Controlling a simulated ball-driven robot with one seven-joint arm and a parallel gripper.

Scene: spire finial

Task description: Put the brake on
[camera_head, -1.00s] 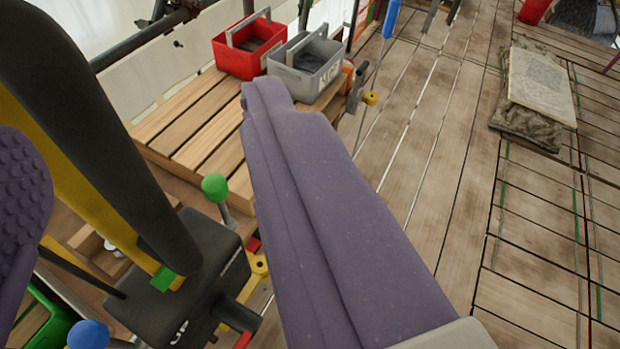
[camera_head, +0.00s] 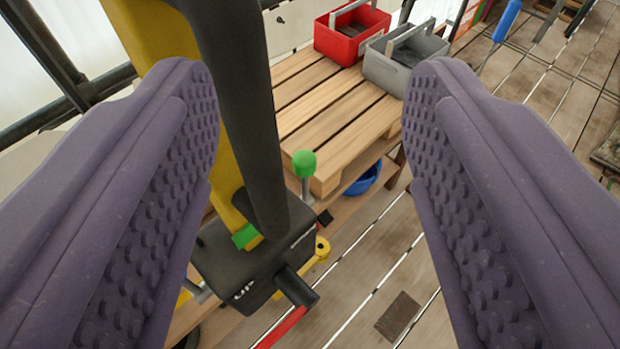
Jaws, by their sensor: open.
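A black winch box (camera_head: 255,262) marked "UP" sits low and left of centre, on a yellow post (camera_head: 160,45) with a thick black tube (camera_head: 235,110) in front. A short lever with a green ball knob (camera_head: 304,163) stands up at the box's right side. A black stub (camera_head: 298,287) and a red bar (camera_head: 282,328) come off the box's lower right. I cannot tell which part is the brake. My gripper (camera_head: 312,80) is open and empty, its purple studded fingers left and right of the box and knob. The left finger hides part of the post and box.
A wooden pallet (camera_head: 325,120) lies behind the knob, with a red tote (camera_head: 350,35) and a grey tote (camera_head: 403,62) on it. A blue bowl (camera_head: 365,180) is beneath the pallet's edge. Plank floor with gaps lies to the right.

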